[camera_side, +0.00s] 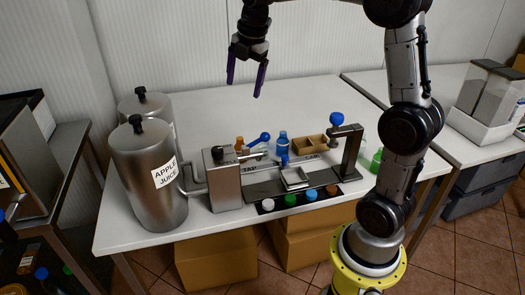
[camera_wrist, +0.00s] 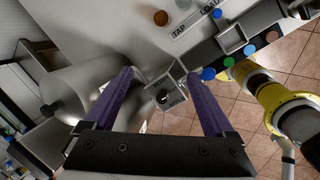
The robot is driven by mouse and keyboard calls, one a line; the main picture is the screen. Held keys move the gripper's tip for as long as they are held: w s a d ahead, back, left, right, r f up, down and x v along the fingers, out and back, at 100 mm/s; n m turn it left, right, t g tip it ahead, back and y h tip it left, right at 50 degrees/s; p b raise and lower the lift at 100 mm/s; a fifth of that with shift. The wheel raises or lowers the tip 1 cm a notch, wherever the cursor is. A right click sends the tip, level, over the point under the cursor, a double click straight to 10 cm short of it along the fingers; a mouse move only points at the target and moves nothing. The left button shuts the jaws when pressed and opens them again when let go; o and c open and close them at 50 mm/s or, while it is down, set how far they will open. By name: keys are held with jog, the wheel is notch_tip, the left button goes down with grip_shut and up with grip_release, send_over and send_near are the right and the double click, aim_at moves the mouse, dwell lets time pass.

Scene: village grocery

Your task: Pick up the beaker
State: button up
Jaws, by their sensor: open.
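My gripper (camera_side: 246,78) is open and empty, its purple fingers pointing down high above the white table. In the wrist view the open fingers (camera_wrist: 160,76) stand over the metal dispenser block. I cannot make out a beaker for certain. A small orange-brown container (camera_side: 239,144) stands behind the dispenser block; a round brown top (camera_wrist: 161,18) shows near the TAP label in the wrist view. A blue bottle (camera_side: 282,145) stands farther right. A green item (camera_side: 376,160) is partly hidden behind my arm.
Steel juice drums (camera_side: 152,200) stand at the left, one labelled APPLE JUICE. The dispenser block (camera_side: 223,180) and a metal stand (camera_side: 347,153) rise from the table. Several coloured caps (camera_side: 290,200) line the front edge. A cardboard tray (camera_side: 311,146) sits behind. The table's back is clear.

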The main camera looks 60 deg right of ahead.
jog(key=g, duration=0.2)
send_over(262, 146)
jog(key=w, duration=0.3)
notch_tip(262, 146, down, 9)
jog(key=shift+m+g+y, duration=0.4)
jog(key=shift+m+y, duration=0.1)
jog(key=shift+m, duration=0.2)
jog(key=d+f, duration=0.1)
jog(key=f, duration=0.4)
jog(key=s+d+f, duration=0.1)
jog(key=f, duration=0.4)
jog(key=s+d+f, duration=0.1)
jog(key=f, duration=0.6)
jog(key=a+f, duration=0.1)
jog(key=f, duration=0.1)
jog(key=shift+s, duration=0.1)
jog(key=shift+f, duration=0.6)
jog(key=shift+c, duration=0.3)
grip_shut()
